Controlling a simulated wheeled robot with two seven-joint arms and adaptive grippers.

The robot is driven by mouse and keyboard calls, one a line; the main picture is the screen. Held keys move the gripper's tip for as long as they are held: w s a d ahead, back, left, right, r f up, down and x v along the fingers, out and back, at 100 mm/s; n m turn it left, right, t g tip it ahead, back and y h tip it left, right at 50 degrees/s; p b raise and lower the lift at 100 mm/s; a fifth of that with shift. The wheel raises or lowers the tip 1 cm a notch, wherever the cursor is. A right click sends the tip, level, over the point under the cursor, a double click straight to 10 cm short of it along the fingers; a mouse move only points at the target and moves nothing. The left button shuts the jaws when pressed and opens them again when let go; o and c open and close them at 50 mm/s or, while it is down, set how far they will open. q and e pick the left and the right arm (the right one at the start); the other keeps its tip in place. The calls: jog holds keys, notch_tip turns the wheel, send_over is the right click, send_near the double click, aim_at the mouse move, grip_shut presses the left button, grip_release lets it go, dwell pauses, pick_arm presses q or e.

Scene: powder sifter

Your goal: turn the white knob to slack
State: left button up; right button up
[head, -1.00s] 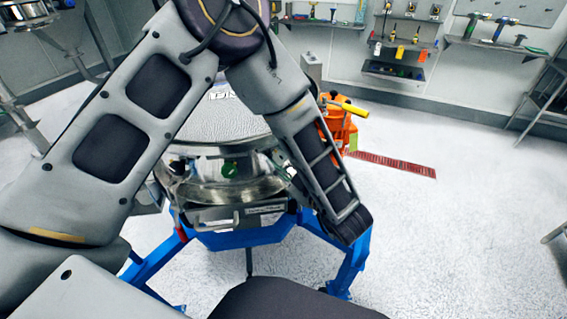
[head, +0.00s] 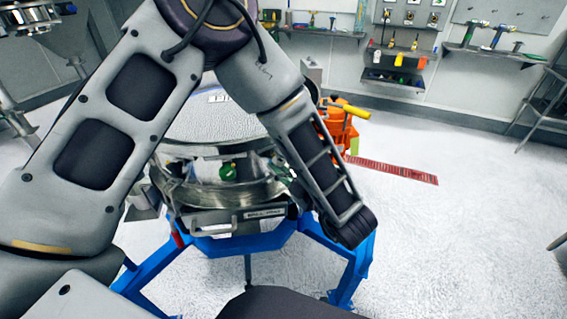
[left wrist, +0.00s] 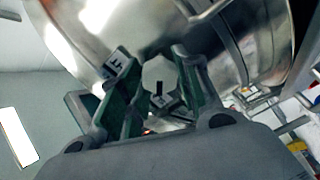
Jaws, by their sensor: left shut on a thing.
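The white knob (left wrist: 158,72) shows in the left wrist view as a pale faceted knob with a black mark at its lower part. It sits in front of a shiny metal drum (left wrist: 135,30). My left gripper (left wrist: 152,62) has its dark green fingers on either side of the knob and is shut on it. In the head view my left arm reaches over and down in front of the sifter (head: 230,192); I cannot make out its fingers or the white knob there. My right gripper is in neither view.
The sifter stands on a blue frame (head: 240,240). An orange machine with a yellow handle (head: 345,108) stands behind it to the right. Tool shelves (head: 490,50) line the back wall. A red floor grating (head: 395,170) lies at the right, with open floor around it.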

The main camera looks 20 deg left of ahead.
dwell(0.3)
pick_arm(q)
jog(key=o, duration=1)
jog(key=v, duration=0.7)
jog(key=shift+s+d, duration=0.15)
jog(key=shift+d, duration=0.05)
jog(key=shift+f, duration=0.1)
dwell(0.5)
